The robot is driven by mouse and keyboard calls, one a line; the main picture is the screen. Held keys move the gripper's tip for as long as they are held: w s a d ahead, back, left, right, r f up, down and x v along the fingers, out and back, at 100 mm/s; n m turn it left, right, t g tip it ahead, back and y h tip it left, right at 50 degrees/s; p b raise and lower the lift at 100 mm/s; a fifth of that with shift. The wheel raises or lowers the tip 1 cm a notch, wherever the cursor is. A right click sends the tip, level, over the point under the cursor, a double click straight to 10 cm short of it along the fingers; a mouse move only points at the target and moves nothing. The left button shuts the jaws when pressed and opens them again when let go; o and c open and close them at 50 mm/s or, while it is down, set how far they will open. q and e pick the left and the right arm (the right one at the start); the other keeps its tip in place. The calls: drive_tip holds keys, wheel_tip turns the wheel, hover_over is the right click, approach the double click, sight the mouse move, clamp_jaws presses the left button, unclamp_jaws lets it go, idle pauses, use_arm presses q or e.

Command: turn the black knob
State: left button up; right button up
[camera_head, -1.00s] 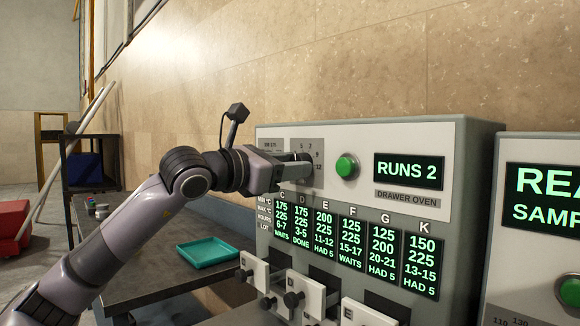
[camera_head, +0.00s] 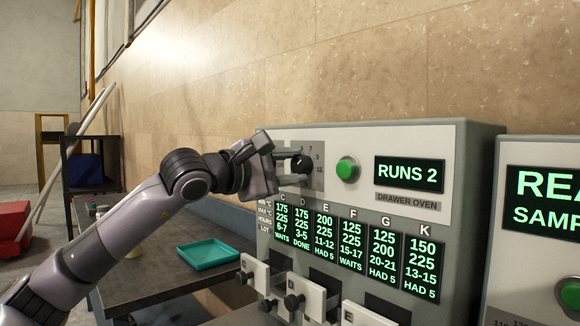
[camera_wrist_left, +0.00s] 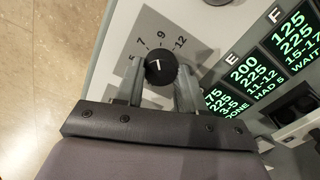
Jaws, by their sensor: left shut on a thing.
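The black knob (camera_head: 303,165) sits on a grey numbered dial plate on the drawer oven's front panel. It also shows in the left wrist view (camera_wrist_left: 161,68), with a short white mark on its face and the numbers 5, 7, 9 and 12 around it. My left gripper (camera_head: 296,167) reaches it from the left and is shut on the knob. In the left wrist view its two fingers (camera_wrist_left: 160,82) lie on either side of the knob. My right gripper is out of view.
A green button (camera_head: 347,169) and the RUNS 2 display (camera_head: 409,174) are right of the knob. Drawers with black knobs (camera_head: 305,296) stick out below. A teal tray (camera_head: 207,253) lies on the dark table (camera_head: 150,284). A second machine (camera_head: 545,235) stands at right.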

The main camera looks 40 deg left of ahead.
use_arm(q)
drive_tip(key=shift+m, duration=0.9)
drive_tip(key=o, duration=1)
drive_tip(key=shift+o, duration=0.2)
drive_tip(key=shift+s+a+f+b, duration=0.1)
drive_tip(key=shift+s+f+b, duration=0.05)
drive_tip(key=shift+s+b, duration=0.45)
drive_tip(key=shift+s+a+b, duration=0.2)
drive_tip(key=shift+s+b, duration=2.4)
drive_tip(key=shift+s, duration=0.35)
